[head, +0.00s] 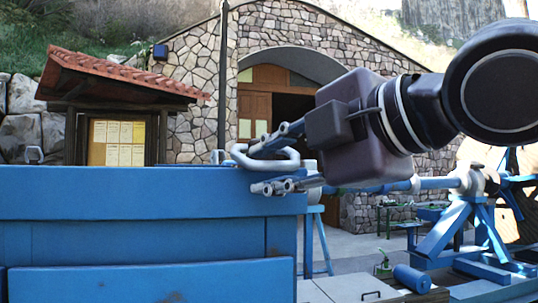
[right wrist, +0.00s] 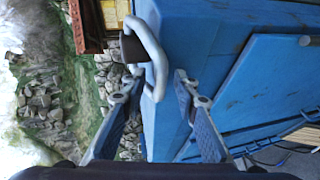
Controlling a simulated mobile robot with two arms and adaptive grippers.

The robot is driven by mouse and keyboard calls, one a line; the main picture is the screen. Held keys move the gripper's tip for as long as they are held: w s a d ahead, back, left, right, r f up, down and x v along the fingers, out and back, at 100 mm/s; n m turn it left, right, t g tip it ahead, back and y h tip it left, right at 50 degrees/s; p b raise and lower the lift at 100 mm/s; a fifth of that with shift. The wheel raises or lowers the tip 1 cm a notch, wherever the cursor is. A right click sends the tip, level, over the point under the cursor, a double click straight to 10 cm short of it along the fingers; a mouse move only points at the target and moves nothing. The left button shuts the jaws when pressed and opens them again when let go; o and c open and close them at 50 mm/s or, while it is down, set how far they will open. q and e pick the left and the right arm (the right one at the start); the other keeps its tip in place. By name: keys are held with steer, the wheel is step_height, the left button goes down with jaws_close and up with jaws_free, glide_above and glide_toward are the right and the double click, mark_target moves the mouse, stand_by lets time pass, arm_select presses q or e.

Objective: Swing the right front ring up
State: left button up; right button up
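The right front ring (head: 291,154) is a pale grey metal loop at the top right corner of the blue box (head: 130,195). In the head view it looks low and nearly flat, not standing upright. It also shows in the right wrist view (right wrist: 154,50), joined to a dark mount. My right gripper (head: 258,167) is open, with one finger above the ring and one below in the head view. In the right wrist view the open fingers (right wrist: 155,84) lie on either side of the loop's near end, with visible gaps. My left gripper is not in view.
A blue stand with a shaft (head: 455,215) is at the right. A notice board (head: 115,140) and stone building (head: 190,85) are behind.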

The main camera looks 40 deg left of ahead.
steer(key=shift+c, duration=0.5)
jaws_close()
steer(key=shift+f, duration=0.1)
steer(key=shift+d, duration=0.1)
